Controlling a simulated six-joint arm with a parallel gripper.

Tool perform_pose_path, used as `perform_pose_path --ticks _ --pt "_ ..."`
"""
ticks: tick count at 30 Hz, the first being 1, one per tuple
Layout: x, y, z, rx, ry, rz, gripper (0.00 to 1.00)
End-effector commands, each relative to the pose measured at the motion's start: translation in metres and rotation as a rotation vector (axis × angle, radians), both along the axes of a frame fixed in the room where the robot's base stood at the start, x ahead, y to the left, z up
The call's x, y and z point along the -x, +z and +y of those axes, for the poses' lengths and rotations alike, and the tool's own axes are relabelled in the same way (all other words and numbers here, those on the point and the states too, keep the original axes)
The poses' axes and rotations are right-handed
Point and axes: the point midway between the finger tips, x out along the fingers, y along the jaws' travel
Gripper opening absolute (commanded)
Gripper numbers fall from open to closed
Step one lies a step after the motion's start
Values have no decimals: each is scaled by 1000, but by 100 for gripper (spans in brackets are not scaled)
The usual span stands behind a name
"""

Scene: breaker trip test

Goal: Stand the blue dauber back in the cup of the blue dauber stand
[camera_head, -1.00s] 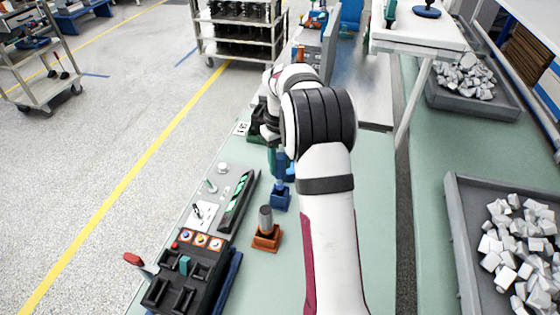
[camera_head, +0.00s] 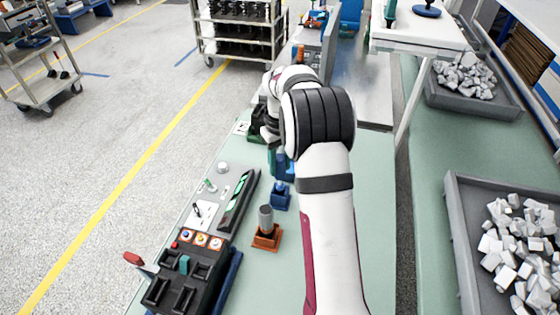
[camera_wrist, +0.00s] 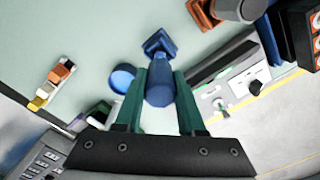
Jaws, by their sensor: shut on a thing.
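The blue dauber (camera_wrist: 158,94) is between the green fingers of my gripper (camera_wrist: 158,100) in the wrist view, and the fingers are shut on it. I see it mostly end on, so its tilt is hard to tell. The blue dauber stand (camera_head: 280,197) is on the green bench, nearer the head camera than my gripper (camera_head: 272,160). It also shows just beyond the dauber in the wrist view (camera_wrist: 159,42). The dauber is apart from the stand in the head view. My arm partly hides the gripper there.
An orange stand (camera_head: 266,240) holding a grey dauber (camera_head: 265,218) is close in front of the blue stand. A black tester (camera_head: 185,275) and a black device (camera_head: 239,200) lie left. A blue round thing (camera_wrist: 122,77) is beside the gripper.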

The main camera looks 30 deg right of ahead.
Motion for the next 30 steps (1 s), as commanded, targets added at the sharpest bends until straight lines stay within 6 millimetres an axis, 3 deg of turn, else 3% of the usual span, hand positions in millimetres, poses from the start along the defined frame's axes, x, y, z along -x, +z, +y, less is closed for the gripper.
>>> perform_pose_path --ticks 30 --pt "0 -26 0 -1 0 1 0"
